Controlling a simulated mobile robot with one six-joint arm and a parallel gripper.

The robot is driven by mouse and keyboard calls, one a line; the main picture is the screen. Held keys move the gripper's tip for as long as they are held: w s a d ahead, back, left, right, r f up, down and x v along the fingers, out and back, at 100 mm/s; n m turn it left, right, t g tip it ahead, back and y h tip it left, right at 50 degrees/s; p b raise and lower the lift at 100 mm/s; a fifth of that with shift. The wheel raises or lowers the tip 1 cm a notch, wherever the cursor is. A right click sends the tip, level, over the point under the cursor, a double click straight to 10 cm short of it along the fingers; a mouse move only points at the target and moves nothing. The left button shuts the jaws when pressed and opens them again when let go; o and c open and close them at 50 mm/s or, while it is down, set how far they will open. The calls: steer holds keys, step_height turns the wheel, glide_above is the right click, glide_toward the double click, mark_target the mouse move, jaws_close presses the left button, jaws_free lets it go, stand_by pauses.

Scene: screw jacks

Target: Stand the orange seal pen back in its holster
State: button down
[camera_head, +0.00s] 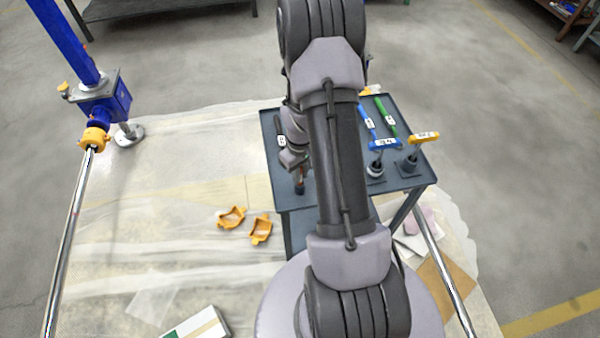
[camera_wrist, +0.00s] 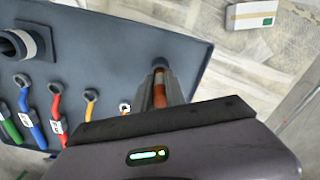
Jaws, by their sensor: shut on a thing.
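My gripper (camera_wrist: 161,88) is shut on the orange seal pen (camera_wrist: 160,93), whose orange-brown barrel shows between the two fingers in the wrist view. A dark round rim (camera_wrist: 160,62), which looks like the holster, shows just beyond the fingertips. I cannot tell whether the pen's tip is inside it or only above it. In the head view my gripper (camera_head: 299,178) is at the front left part of the tray top, mostly covered by my arm. The pen's lower part is hard to make out there.
The dark tray table (camera_head: 310,203) carries several coloured wrenches, including a blue (camera_head: 366,122) and a green one (camera_head: 386,116). Orange brackets (camera_head: 260,229) lie on the floor sheet to the left.

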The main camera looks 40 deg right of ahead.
steer(key=shift+f, duration=0.25)
steer(key=c, duration=1.3)
jaws_free()
step_height(320, 180, up, 18)
steer(key=p, duration=0.5)
steer(key=shift+f, duration=0.25)
